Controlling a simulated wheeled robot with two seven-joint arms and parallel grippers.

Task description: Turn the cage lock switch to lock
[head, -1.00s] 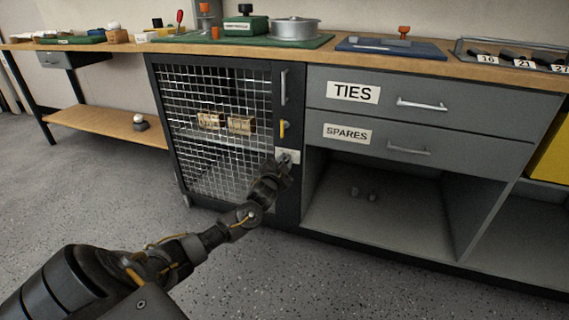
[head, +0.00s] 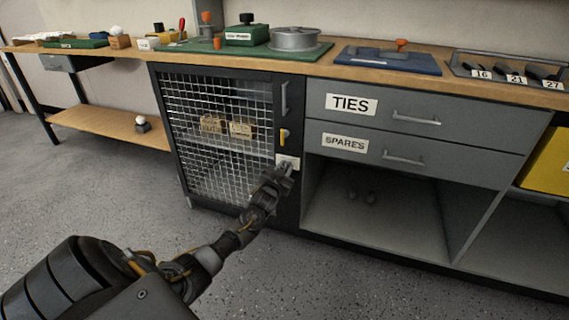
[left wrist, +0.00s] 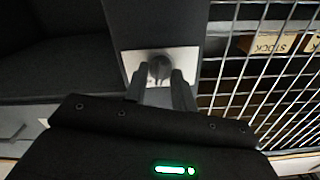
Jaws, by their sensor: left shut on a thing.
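The cage (head: 219,140) is a dark-framed cabinet with a wire mesh door, and the door looks closed. Its lock switch (left wrist: 160,68) is a dark round knob on a pale plate (left wrist: 130,62); the plate also shows in the head view (head: 287,161) on the door's right post. My left gripper (left wrist: 162,84) is at the switch, its two fingers on either side of the knob and shut on it. In the head view the left gripper (head: 284,170) covers part of the plate. I cannot read any marks on the plate. My right gripper is out of view.
A yellow latch (head: 283,137) and a grey handle (head: 284,98) sit above the plate. Wooden boxes (head: 240,130) stand on the shelf behind the mesh. The TIES drawer (head: 460,129) and SPARES drawer (head: 455,167) are shut to the right. The floor in front is clear.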

